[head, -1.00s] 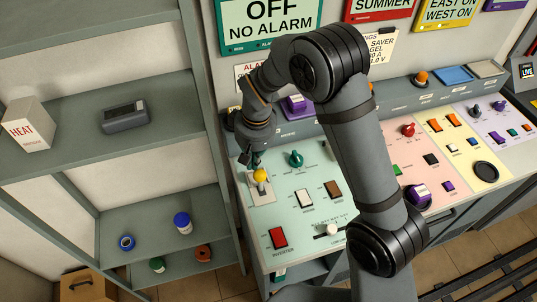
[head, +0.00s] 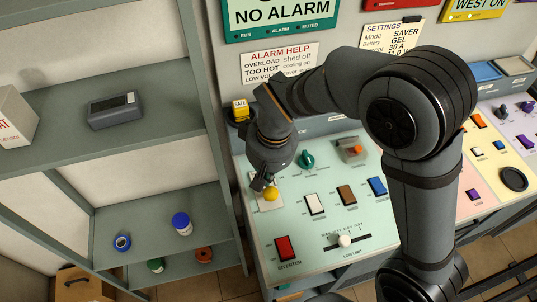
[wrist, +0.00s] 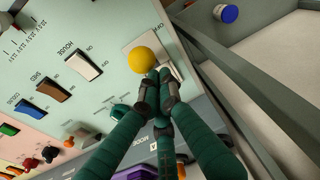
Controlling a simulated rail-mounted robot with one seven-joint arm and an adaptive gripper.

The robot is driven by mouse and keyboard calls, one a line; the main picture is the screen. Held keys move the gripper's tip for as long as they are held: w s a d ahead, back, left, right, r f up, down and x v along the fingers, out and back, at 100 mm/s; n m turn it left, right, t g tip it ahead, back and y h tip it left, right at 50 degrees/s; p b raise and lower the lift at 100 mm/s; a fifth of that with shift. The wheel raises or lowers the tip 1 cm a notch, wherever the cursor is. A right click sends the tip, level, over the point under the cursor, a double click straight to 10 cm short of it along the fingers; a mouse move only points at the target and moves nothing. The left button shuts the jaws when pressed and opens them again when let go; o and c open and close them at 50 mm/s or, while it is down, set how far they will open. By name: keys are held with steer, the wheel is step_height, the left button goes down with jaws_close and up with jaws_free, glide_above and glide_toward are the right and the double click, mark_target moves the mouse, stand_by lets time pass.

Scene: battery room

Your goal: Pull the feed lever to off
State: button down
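The lever with a yellow ball knob (head: 271,194) stands on a pale plate at the left of the mint-green panel (head: 325,262). The knob also shows in the wrist view (wrist: 138,60). My gripper (head: 261,183) is low over the panel on the far side of the knob. In the wrist view my gripper's fingertips (wrist: 157,88) are together, right beside the knob, with nothing visible between them. I cannot tell whether they touch it.
A green knob (head: 306,160), a white rocker switch (head: 315,204), a brown switch (head: 347,194), a red inverter switch (head: 286,248) and a white slider (head: 345,240) share the panel. A yellow-topped button (head: 240,110) is behind my wrist. Grey shelving (head: 215,145) stands close at left.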

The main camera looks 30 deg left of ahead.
steer(key=shift+s+d+f+h, duration=0.3)
steer(key=shift+s+d+f, duration=0.25)
steer(key=shift+s+d, duration=0.15)
steer(key=shift+w+a+r+p, duration=0.1)
steer(key=shift+a+r+p, duration=0.2)
steer(key=shift+a+r, duration=0.05)
steer(key=w+a+r+p, duration=0.2)
steer(key=a+r+p, duration=0.1)
steer(key=a, duration=0.1)
steer(key=s+d+r+b, duration=0.3)
steer(key=s+d+r, duration=0.1)
steer(key=d, duration=0.3)
steer(key=shift+s+r, duration=0.3)
steer(key=shift+r, duration=0.35)
